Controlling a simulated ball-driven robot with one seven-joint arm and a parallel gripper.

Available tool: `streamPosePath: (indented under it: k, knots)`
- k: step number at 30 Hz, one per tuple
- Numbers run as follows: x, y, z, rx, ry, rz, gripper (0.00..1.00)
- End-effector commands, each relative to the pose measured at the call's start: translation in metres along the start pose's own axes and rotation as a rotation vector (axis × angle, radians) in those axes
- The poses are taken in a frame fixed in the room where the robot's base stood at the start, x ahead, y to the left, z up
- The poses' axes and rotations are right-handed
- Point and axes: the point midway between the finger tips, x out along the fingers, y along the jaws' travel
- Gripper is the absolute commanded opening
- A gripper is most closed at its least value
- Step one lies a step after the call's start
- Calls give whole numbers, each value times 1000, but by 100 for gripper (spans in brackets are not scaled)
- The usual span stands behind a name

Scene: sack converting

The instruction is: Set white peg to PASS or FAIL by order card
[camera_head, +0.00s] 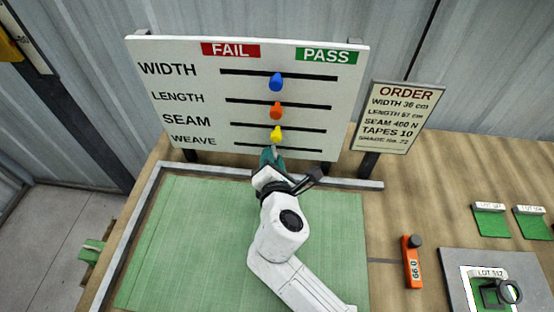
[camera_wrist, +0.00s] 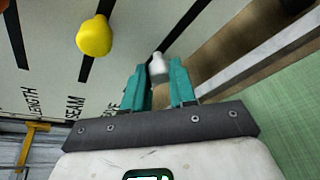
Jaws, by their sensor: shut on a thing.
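The white board (camera_head: 205,130) has rows WIDTH, LENGTH, SEAM and WEAVE, with a red FAIL label (camera_head: 231,50) at left and a green PASS label (camera_head: 326,56) at right. The white peg (camera_wrist: 158,66) is on the WEAVE row, near the slot's middle. My gripper (camera_wrist: 161,82) has its teal fingers shut on it; in the head view my gripper (camera_head: 270,157) partly hides the peg. The order card (camera_head: 391,118) at right reads width 36 cm, length about 67 cm, seam about 460 N, tapes 10; its last line is too small to read surely.
Blue (camera_head: 276,81), orange (camera_head: 276,110) and yellow (camera_head: 277,133) pegs stand near mid-slot above. A green mat (camera_head: 190,240) lies in front. At right are an orange gauge (camera_head: 412,262) showing about 66.0, a magnifier (camera_head: 508,291) by a lot-labelled sample, and two green swatches (camera_head: 490,222).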

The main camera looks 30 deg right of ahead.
Motion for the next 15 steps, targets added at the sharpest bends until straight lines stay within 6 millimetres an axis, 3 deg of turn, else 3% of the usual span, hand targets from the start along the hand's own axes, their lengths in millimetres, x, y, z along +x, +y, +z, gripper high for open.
streamPosePath:
  k: [9, 15]
  knots:
    - [14, 47, -47, 0, 2, 1, 0]
    - [16, 55, -54, 1, 0, 0, 0]
